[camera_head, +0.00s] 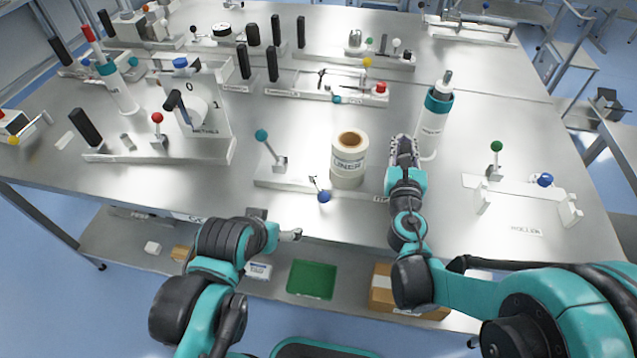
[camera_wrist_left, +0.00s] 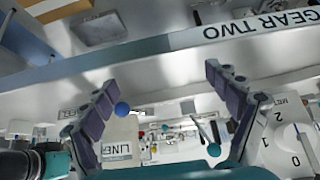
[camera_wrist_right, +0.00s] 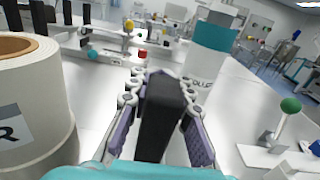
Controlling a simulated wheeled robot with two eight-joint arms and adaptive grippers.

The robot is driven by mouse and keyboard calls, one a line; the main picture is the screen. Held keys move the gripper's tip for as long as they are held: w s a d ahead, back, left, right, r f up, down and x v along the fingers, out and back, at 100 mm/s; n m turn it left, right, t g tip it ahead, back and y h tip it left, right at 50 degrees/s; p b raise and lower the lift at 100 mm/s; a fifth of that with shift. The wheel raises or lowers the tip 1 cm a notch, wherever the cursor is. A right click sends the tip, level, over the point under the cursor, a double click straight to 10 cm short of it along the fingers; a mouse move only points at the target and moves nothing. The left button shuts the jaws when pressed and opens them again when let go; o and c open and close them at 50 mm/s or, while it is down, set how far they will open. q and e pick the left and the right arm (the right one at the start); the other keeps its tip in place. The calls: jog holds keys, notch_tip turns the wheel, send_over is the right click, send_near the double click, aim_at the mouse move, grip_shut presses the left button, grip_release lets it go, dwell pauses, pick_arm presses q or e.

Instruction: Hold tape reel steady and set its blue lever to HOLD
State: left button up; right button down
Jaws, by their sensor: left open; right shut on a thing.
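The white tape reel (camera_head: 349,165), with a brown core and a LINER label, stands upright on its fixture. A lever with a blue ball (camera_head: 323,196) is at its front left; the ball also shows in the left wrist view (camera_wrist_left: 122,109). I cannot read a HOLD mark. My right gripper (camera_head: 403,150) is right of the reel, shut on an upright black handle (camera_wrist_right: 160,115). My left gripper (camera_wrist_left: 172,95) is open and empty, low in front of the table edge; in the left wrist view the blue ball appears near its left finger.
A teal-ball lever (camera_head: 261,135) stands left of the reel. A white and teal bottle (camera_head: 434,115) is just behind my right gripper. A roller fixture with a green-ball lever (camera_head: 496,147) is at the right. A green tray (camera_head: 311,280) lies on the lower shelf.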

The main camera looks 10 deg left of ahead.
pick_arm(q)
jog(key=shift+c, duration=0.3)
jog(key=c, duration=0.5)
jog(key=shift+w+d+r, duration=0.15)
jog(key=shift+w+r, duration=0.1)
jog(key=shift+r, duration=0.1)
jog(key=c, duration=0.5)
jog(key=shift+m+g+h, duration=0.3)
jog(key=shift+m+g, duration=0.2)
jog(key=shift+m, duration=0.3)
jog(key=w+d+r, duration=0.1)
jog(key=w+r, duration=0.1)
jog(key=r, duration=0.1)
jog(key=shift+w+d, duration=0.25)
jog(key=shift+d, duration=0.15)
grip_shut()
jog(key=w+d+r+m+g+h, duration=0.1)
jog(key=w+d+r+m+g, duration=0.1)
jog(key=w+d+r+m, duration=0.2)
jog(key=shift+w+d+r+m+g+h, duration=0.3)
jog(key=shift+w+d+r+m+g, duration=0.1)
jog(key=shift+w+d+r, duration=1.1)
jog(key=shift+w+a, duration=0.1)
jog(key=shift+a, duration=0.05)
